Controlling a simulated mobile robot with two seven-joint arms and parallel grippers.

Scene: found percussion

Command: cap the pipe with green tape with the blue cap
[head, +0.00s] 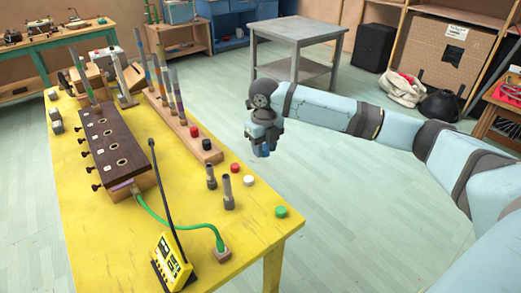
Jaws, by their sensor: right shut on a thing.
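My right gripper (264,150) hangs in the air to the right of the yellow table, pointing down. Several upright pipes (179,97) with coloured tape bands stand in a wooden rack at the table's far half. A leaning pipe (85,82) farther left looks greenish; I cannot tell for sure which pipe bears green tape. My gripper is well apart from all the pipes. My left gripper is not in view.
A grey table (297,30) stands behind.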

